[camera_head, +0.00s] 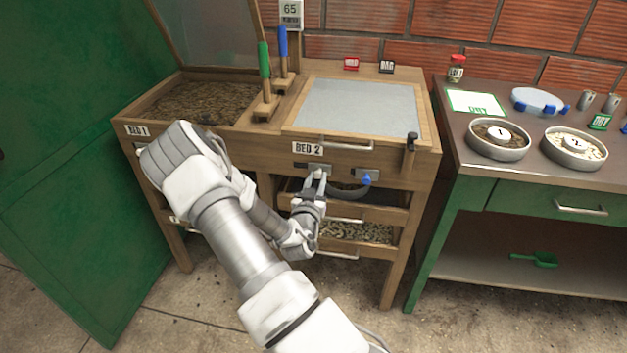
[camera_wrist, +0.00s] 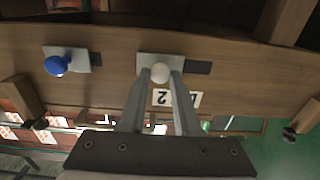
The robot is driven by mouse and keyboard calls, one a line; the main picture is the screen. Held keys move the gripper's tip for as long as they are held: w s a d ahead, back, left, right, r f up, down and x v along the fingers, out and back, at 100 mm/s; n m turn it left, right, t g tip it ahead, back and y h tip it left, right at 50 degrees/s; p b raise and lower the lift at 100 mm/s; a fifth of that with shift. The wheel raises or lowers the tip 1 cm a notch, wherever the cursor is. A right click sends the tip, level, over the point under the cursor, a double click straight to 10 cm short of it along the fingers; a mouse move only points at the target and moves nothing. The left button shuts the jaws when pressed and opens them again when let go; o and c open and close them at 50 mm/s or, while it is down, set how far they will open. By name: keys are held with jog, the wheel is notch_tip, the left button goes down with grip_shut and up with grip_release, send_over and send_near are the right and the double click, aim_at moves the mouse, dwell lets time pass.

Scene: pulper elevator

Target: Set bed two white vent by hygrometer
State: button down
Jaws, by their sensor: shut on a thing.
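The white vent knob (camera_wrist: 160,72) of bed two sits on a grey slide plate (camera_wrist: 146,64), with a dark slot showing beside the plate on its right in the wrist view. My gripper (camera_wrist: 160,84) is shut on this knob, one finger on each side. In the head view, my gripper (camera_head: 319,175) is at the front panel just below the BED 2 label (camera_head: 308,149). The knob is mostly hidden there. The hygrometer (camera_head: 291,14) on the post behind the beds reads 65, with small unclear lettering below.
A blue vent knob (camera_head: 366,180) sits to the right on the same panel. Bed two's lid (camera_head: 357,106) is closed, with a handle (camera_head: 347,146) above the vents. Drawers lie below. A side table (camera_head: 540,172) with round trays stands at the right.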

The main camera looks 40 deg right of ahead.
jog(key=c, duration=0.6)
grip_release()
jog(key=shift+s+d, duration=0.15)
jog(key=shift+s, duration=0.05)
jog(key=shift+c, duration=0.2)
jog(key=p+v, duration=0.1)
jog(key=v, duration=1.6)
jog(key=shift+a, duration=0.25)
jog(key=shift+s, duration=0.1)
